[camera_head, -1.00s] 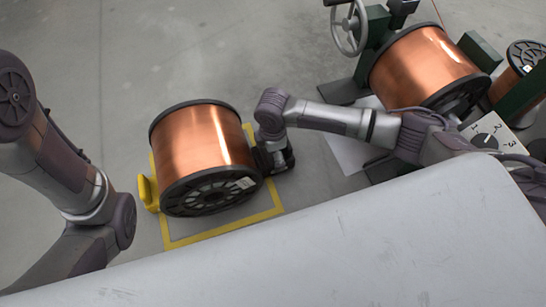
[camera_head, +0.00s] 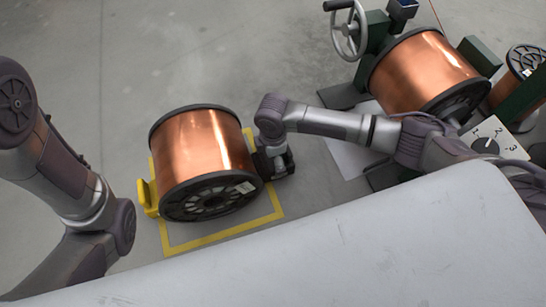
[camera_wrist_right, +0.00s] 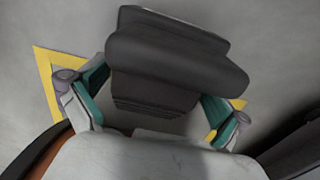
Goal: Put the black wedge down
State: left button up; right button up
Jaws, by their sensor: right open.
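The black wedge (camera_wrist_right: 172,65) shows large in the right wrist view, between the two teal-padded fingers of my right gripper (camera_wrist_right: 155,112). The fingers are spread, with the wedge's ribbed end between them. In the head view my right gripper (camera_head: 276,163) is low at the right side of the copper spool (camera_head: 204,150) on the floor. The wedge is mostly hidden there, and I cannot tell its exact contact with the spool. A yellow wedge (camera_head: 149,196) stands at the spool's left side. My left arm is at the left edge; its gripper is out of view.
A yellow floor outline (camera_head: 225,233) surrounds the spool. A second copper spool (camera_head: 422,72) sits in a green stand with a handwheel (camera_head: 349,32). A dial panel (camera_head: 490,145) is at the right. Open floor (camera_head: 110,60) lies at the upper left.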

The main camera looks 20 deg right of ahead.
notch_tip(320, 180, up, 12)
jog(key=p, duration=0.8)
jog(key=shift+f, duration=0.2)
